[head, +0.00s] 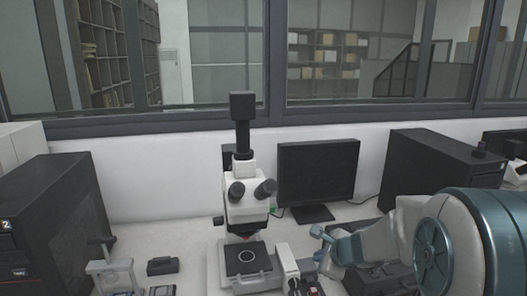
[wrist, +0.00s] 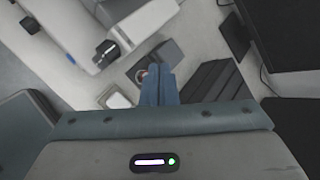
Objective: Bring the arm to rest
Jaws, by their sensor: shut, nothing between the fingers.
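My gripper (wrist: 159,84) is shut and empty in the wrist view, its blue fingers together above the bench. In the head view my arm reaches in from the right. There my gripper (head: 318,243) is near the right side of the microscope (head: 246,190), with a gap I cannot judge. The white and black microscope stands upright on the bench, and part of it also shows at the top left of the wrist view (wrist: 92,28).
A monitor (head: 318,172) stands behind my gripper. Black machines stand at the left (head: 62,225) and right (head: 432,165). A small black box (head: 162,266) and a small stand (head: 112,268) sit left of the microscope. The pale bench (head: 190,230) is clear between them.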

